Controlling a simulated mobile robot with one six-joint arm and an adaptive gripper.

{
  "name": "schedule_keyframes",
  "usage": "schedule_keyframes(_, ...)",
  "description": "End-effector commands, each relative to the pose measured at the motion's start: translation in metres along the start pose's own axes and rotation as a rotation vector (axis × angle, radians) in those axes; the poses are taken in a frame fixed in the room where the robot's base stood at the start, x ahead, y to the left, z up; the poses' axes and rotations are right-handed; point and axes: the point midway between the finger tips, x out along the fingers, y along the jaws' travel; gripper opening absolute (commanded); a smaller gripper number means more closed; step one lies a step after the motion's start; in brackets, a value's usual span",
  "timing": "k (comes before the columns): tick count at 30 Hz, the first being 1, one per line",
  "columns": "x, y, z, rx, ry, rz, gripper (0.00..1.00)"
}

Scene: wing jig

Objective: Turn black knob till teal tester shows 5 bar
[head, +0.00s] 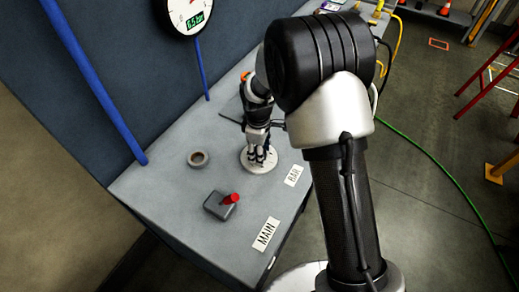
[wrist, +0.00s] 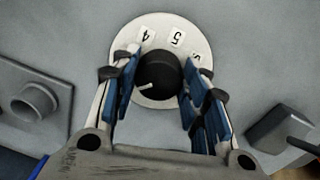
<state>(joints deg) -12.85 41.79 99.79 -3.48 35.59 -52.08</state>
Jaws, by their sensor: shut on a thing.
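The black knob (wrist: 157,72) sits on a round white dial plate (wrist: 165,24) with the labels 4, 5 and a partly hidden one. Its white pointer mark points down-left in the wrist view, away from these labels. My gripper (wrist: 160,80) has its blue-padded fingers on both sides of the knob, shut on it. In the head view my gripper (head: 259,156) stands over the dial plate (head: 249,166) and hides the knob. A round gauge (head: 187,8) at the top edge has a green digital readout that seems to say 6.5 bar. No teal colour shows on it.
On the grey bench (head: 170,185) are a small ring (head: 198,158), a grey box with a red lever (head: 231,198), and MAIN (head: 266,234) and BAR (head: 293,176) labels. A blue pipe (head: 92,82) runs up the wall. A green hose (head: 428,155) lies on the floor.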

Motion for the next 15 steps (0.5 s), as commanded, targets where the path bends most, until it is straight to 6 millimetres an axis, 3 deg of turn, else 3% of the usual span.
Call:
schedule_keyframes(8,0.0003,-0.0001,-0.0001,0.0,0.0,0.0,0.17)
schedule_keyframes(9,0.0003,-0.0001,-0.0001,0.0,0.0,0.0,0.42)
schedule_keyframes(15,0.0003,-0.0002,-0.0001,0.0,0.0,0.0,0.55)
